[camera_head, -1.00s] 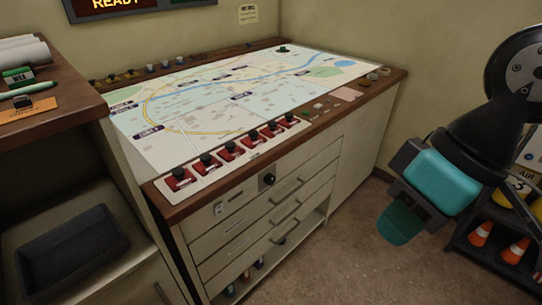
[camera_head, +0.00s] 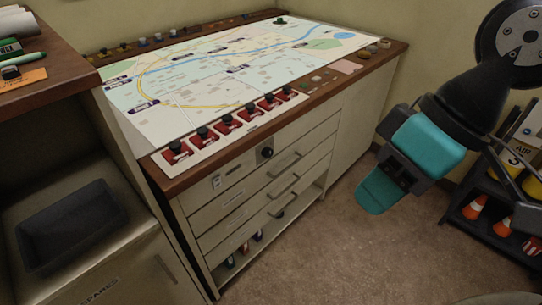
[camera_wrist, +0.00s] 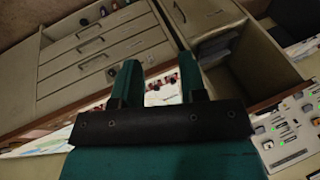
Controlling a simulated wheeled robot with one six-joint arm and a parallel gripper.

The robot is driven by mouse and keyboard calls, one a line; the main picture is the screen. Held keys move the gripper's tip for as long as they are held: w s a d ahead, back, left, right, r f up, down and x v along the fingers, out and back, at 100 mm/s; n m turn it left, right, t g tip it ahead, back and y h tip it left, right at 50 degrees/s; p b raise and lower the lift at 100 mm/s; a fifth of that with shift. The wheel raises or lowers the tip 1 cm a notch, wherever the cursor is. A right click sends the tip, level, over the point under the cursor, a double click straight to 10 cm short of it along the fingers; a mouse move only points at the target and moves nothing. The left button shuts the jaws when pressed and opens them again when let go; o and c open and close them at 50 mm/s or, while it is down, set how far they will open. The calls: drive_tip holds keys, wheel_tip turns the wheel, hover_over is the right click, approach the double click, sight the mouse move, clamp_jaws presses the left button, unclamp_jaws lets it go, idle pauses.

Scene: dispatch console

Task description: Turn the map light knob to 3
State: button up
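The map light knob appears to be the round black knob (camera_head: 266,152) on the upper front panel of the map console (camera_head: 320,118). Its label and pointer setting are too small to read. A dark round knob also shows on the drawer front in the wrist view (camera_wrist: 111,72). My gripper (camera_head: 372,194) hangs in the air to the right of the console front, well apart from the knob. In the wrist view its two teal fingers (camera_wrist: 159,66) stand apart with nothing between them.
A small switch plate (camera_head: 216,182) sits left of the knob. Drawers with bar handles (camera_head: 284,162) lie below it. Red switches (camera_head: 226,121) line the top's front edge. A dark rack (camera_head: 490,213) with cones stands at right. The floor (camera_head: 330,250) before the console is clear.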

drive_tip(key=o, duration=0.4)
drive_tip(key=w+a+f+n+y+b, duration=0.1)
drive_tip(key=w+a+f+n+b, duration=0.1)
drive_tip(key=f, duration=0.1)
drive_tip(key=w+a+f+n+t+y+b, duration=0.1)
drive_tip(key=w+a+f+n+y+b, duration=0.1)
drive_tip(key=w+f, duration=0.1)
drive_tip(key=w+a+f+n+y+b, duration=0.1)
drive_tip(key=w+a+f+n, duration=0.1)
drive_tip(key=w+a, duration=0.1)
drive_tip(key=shift+w+f+b, duration=0.2)
drive_tip(key=shift+f+b, duration=0.2)
drive_tip(key=n+t+p, duration=0.1)
drive_tip(key=n+t, duration=0.3)
drive_tip(key=t, duration=0.8)
approach(270, 154)
drive_tip(key=shift+h, duration=0.4)
drive_tip(key=p+x, duration=0.2)
drive_tip(key=x, duration=0.2)
drive_tip(key=p+x, duration=0.2)
drive_tip(key=x, duration=0.3)
drive_tip(key=shift+s+a+r, duration=0.15)
drive_tip(key=shift+a, duration=0.1)
drive_tip(key=shift+c, duration=0.6)
drive_tip(key=c, duration=0.8)
